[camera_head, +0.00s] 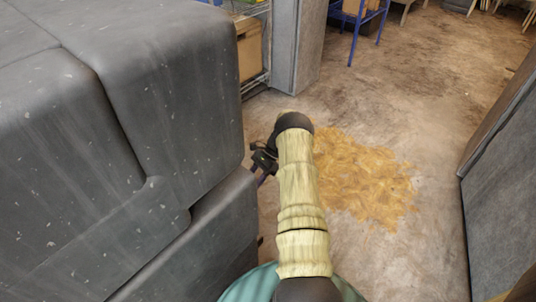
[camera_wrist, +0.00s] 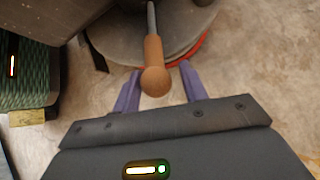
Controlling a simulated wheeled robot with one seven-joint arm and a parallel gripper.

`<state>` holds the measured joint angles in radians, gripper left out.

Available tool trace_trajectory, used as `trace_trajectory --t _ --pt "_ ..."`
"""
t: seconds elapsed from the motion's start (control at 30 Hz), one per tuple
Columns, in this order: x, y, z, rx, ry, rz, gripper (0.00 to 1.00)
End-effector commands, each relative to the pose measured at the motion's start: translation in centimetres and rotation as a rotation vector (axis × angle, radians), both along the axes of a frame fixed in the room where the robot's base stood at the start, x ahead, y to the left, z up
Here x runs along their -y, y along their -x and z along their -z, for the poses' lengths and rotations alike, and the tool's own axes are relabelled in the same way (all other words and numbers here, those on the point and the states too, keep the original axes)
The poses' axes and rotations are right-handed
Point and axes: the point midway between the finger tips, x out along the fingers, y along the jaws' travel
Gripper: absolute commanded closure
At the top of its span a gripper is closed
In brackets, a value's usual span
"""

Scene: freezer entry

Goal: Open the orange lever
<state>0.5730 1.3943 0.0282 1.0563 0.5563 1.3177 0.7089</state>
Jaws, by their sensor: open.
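The orange-brown lever handle (camera_wrist: 154,72), on a thin metal rod, shows at the top middle of the wrist view. A grey round disc (camera_wrist: 118,36) with a red-orange edge lies behind it. My gripper (camera_wrist: 160,68) is open, with one purple finger on each side of the handle in the picture. I see a gap on either side and cannot tell the depth between fingers and handle. In the head view my gripper (camera_head: 262,178) is mostly hidden behind my arm, low beside the grey block. The lever does not show in the head view.
A large grey padded block (camera_head: 90,130) fills the left of the head view, close to my arm. A grey panel (camera_head: 505,180) stands at the right. The concrete floor (camera_head: 420,100) between is open, with a yellowish stain (camera_head: 365,180). A metal shelf (camera_head: 255,50) stands behind.

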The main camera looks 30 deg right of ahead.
Motion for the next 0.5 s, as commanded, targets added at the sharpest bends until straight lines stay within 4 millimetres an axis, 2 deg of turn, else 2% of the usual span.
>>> trace_trajectory --t 0.1,0.5 --pt "1.5 -0.4 -2.0 0.002 0.002 -0.002 0.57" --pt "6.4 -1.2 -6.8 0.002 0.003 -0.005 0.57"
